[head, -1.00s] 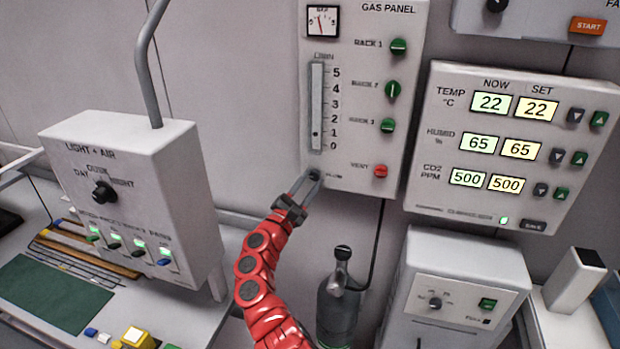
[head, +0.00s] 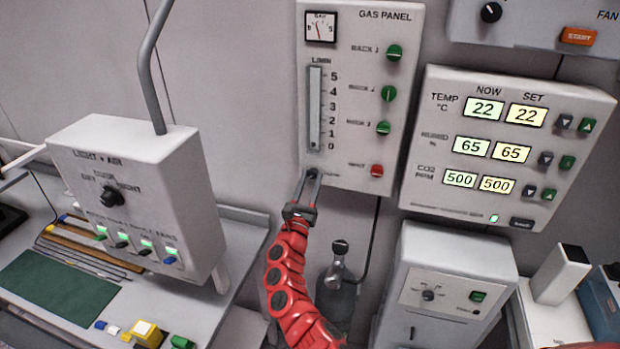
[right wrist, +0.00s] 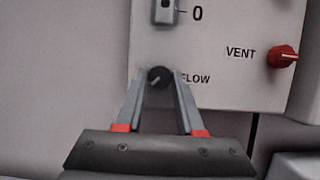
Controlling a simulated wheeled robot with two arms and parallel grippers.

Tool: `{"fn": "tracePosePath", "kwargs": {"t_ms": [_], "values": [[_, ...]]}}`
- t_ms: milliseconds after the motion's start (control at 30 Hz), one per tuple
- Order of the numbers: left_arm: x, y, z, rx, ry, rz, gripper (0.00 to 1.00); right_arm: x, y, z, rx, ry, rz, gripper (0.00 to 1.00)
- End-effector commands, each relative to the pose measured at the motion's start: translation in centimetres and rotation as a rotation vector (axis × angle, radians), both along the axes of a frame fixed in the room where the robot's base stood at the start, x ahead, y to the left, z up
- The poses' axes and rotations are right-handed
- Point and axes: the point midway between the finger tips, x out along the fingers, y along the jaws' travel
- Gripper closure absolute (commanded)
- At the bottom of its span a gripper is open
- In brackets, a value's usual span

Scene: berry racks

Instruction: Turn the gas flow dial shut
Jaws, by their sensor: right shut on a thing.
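The gas panel (head: 348,180) hangs on the wall in the upper middle of the head view. Its flow dial is a small black knob (right wrist: 159,78) at the panel's lower left, beside the FLOW label in the right wrist view. My right gripper (head: 312,173) reaches up to it from below. In the right wrist view its two fingers (right wrist: 160,84) are shut on the knob, one on each side. The flow tube (head: 315,108) above has its scale from 0 to 5, and no float stands out in it. My left gripper is not in view.
The red vent knob (head: 376,171) is right of the dial, with green rack knobs (head: 383,128) above. A light and air box (head: 130,190) stands left, the climate panel (head: 505,150) right. A gas bottle (head: 338,290) stands below.

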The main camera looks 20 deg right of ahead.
Motion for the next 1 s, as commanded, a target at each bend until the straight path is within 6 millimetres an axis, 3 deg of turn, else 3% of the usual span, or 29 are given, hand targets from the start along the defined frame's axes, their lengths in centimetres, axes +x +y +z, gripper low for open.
{"fn": "tracePosePath", "kwargs": {"t_ms": [533, 567, 700, 1000], "values": [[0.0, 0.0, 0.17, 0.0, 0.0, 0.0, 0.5, 0.02, 0.06, -0.22, -0.018, 0.017, 0.002, 1.0], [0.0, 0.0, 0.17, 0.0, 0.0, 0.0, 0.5, 0.02, 0.06, -0.22, -0.018, 0.017, 0.002, 0.58], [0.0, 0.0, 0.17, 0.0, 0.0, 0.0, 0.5, 0.02, 0.05, -0.16, -0.019, 0.016, 0.002, 0.34], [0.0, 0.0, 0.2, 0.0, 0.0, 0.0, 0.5, -0.03, 0.06, -0.09, -0.019, 0.014, 0.001, 0.34]]}}
